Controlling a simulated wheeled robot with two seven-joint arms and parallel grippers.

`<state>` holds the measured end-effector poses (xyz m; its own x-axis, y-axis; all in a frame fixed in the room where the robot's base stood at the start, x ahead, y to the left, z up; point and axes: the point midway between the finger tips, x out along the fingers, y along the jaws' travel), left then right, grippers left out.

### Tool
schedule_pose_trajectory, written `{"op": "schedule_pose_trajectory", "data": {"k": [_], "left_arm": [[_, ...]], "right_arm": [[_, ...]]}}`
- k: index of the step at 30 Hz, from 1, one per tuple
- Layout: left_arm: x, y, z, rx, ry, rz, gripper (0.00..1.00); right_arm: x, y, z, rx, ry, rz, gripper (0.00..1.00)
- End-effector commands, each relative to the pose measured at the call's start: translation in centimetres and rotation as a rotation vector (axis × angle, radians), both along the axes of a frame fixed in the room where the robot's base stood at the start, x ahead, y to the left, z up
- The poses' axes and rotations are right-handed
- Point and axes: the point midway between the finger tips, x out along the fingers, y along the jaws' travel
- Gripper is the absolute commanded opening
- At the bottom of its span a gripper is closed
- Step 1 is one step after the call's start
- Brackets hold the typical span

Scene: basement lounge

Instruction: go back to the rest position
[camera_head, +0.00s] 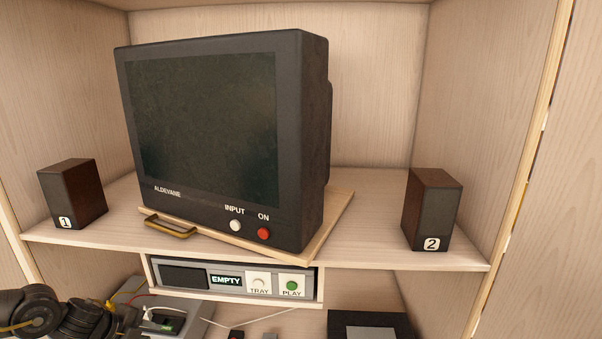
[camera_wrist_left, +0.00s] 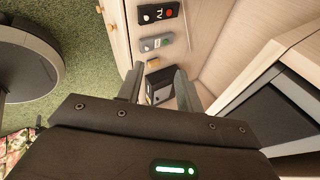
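My left gripper (camera_wrist_left: 158,86) shows in the left wrist view with its two fingers spread apart and nothing between them. Beyond the fingers is a dark box (camera_wrist_left: 160,88), and I see no contact with it. In the head view my dark left arm (camera_head: 75,318) comes in at the bottom left, low in front of the cabinet's lower shelf. Its gripper is hard to make out there. My right gripper is not in view.
A TV (camera_head: 205,130) stands on a wooden board (camera_head: 330,215) with a brass handle (camera_head: 168,227), between speaker 1 (camera_head: 80,195) and speaker 2 (camera_head: 430,212). A player (camera_head: 215,280) reading EMPTY sits below.

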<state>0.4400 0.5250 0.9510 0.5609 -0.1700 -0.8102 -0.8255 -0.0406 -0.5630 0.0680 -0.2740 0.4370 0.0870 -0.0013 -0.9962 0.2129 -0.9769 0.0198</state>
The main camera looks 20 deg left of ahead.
Motion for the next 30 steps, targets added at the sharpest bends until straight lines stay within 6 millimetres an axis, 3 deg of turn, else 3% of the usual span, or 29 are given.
{"op": "schedule_pose_trajectory", "data": {"k": [1,2,3,4,5,6,8,10,18,30], "left_arm": [[-0.2,-1.5,-0.9,-0.018,-0.042,0.052,0.36],[1.7,-2.1,0.8,-0.015,-0.108,0.083,0.36],[-1.0,-1.5,-1.6,-0.015,-0.062,0.189,0.36],[0.1,-2.0,0.2,-0.034,-0.144,0.226,0.36],[-5.7,-4.1,-6.4,-0.061,-0.039,0.283,0.36],[-4.5,-9.8,-8.0,-0.139,-0.055,0.287,0.36],[-4.9,-13.0,-8.8,-0.193,-0.066,0.383,0.36],[-6.6,-15.3,-9.6,-0.239,-0.049,0.526,0.36],[-13.0,-21.4,-10.5,-0.363,0.115,0.947,0.36],[-19.3,-27.8,-9.5,-0.491,0.382,1.283,0.36]], "right_arm": [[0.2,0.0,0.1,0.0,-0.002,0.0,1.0],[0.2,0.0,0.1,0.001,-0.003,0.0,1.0],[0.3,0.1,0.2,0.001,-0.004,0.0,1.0],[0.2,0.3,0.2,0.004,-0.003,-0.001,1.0],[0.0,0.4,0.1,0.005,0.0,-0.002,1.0],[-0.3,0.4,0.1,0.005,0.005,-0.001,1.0],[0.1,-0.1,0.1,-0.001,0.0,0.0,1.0],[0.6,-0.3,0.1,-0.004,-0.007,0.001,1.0],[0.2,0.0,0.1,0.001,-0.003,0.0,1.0],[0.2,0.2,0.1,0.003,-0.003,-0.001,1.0]]}}
